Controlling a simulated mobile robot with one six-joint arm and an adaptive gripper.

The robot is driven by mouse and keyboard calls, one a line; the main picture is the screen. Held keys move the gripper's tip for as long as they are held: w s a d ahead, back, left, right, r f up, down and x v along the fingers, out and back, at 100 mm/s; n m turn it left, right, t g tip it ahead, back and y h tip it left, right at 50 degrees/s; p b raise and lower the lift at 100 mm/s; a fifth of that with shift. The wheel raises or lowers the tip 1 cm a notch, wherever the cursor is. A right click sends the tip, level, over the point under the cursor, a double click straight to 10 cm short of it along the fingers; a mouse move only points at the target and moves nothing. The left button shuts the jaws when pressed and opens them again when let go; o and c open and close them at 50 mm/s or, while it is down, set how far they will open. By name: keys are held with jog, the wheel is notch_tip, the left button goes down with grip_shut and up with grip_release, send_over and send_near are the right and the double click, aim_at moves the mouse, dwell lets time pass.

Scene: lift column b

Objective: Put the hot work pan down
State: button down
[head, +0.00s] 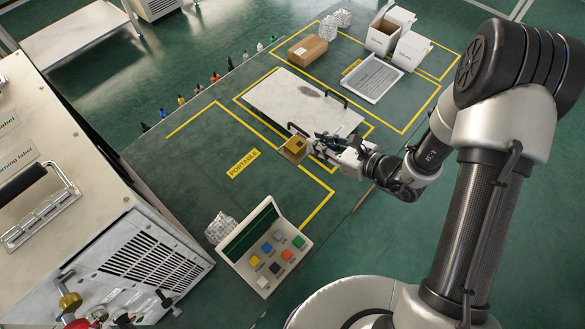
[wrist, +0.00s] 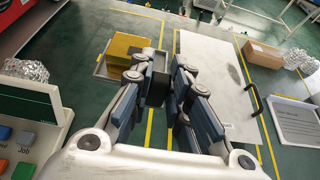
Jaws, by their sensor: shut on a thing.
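A small square metal pan (head: 298,160) with a yellow block (head: 293,146) in it is at the end of my arm, near the middle of the head view. My gripper (head: 311,146) is shut on the pan's near side, apparently by its handle. In the wrist view, the pan (wrist: 112,72) extends left beyond the closed fingertips (wrist: 158,78), with the yellow block (wrist: 127,46) inside. The pan looks held above the green surface, though its height is hard to judge. The fingers hide most of the grip.
A white board (head: 290,98) with black handles lies just behind my gripper. Yellow lines and a "PORTABLE" label (head: 243,164) mark the green top. A box of coloured buttons (head: 275,255) stands in front.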

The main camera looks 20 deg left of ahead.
notch_tip(320, 180, down, 20)
jog(key=b, duration=0.5)
jog(key=shift+w+r, duration=0.1)
jog(key=shift+r, duration=0.1)
jog(key=shift+f+b, duration=0.25)
jog(key=shift+b, duration=0.05)
jog(key=c, duration=1.5)
grip_release()
jog(key=shift+r, duration=0.2)
jog(key=shift+d+r+p, duration=0.15)
jog(key=shift+d+p, duration=0.15)
jog(key=shift+d, duration=0.1)
jog(key=v, duration=0.3)
jog(key=p+v, duration=0.1)
jog(key=v, duration=0.3)
jog(key=p+v, duration=0.1)
jog(key=v, duration=0.3)
jog(key=shift+s, duration=0.3)
